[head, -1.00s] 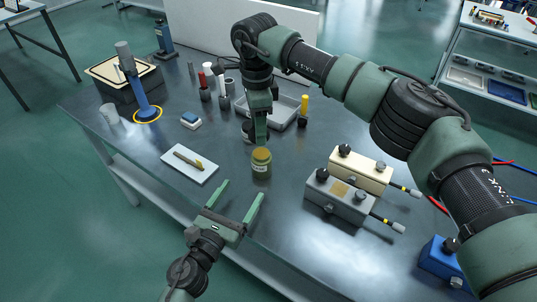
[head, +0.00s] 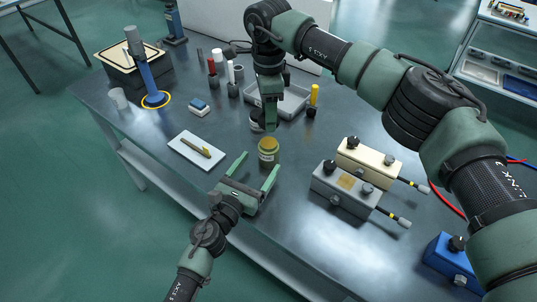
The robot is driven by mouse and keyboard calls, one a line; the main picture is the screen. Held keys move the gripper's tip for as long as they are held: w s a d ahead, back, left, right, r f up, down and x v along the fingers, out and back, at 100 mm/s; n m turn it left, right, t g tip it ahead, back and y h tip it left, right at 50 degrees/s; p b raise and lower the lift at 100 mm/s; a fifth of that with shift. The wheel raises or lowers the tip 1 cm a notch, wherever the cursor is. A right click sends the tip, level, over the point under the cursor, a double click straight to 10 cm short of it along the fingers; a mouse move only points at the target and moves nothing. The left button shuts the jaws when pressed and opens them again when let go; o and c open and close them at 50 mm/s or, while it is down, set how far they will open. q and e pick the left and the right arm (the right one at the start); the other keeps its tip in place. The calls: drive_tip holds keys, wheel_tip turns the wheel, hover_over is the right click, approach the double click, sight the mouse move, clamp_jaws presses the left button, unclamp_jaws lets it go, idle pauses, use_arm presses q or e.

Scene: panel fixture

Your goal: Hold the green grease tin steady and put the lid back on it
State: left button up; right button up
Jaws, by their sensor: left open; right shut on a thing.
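The green grease tin (head: 268,154) stands upright on the dark bench, its yellowish top facing up with no lid on it. My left gripper (head: 259,165) is open, low over the bench on the near side of the tin. Its fingertips point at the tin, the right one close to the tin's near side; contact cannot be told. My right gripper (head: 267,127) points down just behind the tin, shut on a grey round piece (head: 256,125) that looks like the lid, mostly hidden by the fingers.
A grey tray (head: 292,104) lies behind the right gripper. A white pad (head: 189,153) with a yellowish tool is left of the tin. Grey (head: 338,196) and cream (head: 356,158) boxes with knobs stand to the right. A blue post (head: 149,82) stands back left.

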sight(269, 150)
use_arm(q)
drive_tip(key=x, duration=0.6)
drive_tip(key=shift+w+d, duration=0.15)
drive_tip(key=shift+w, duration=0.2)
clamp_jaws()
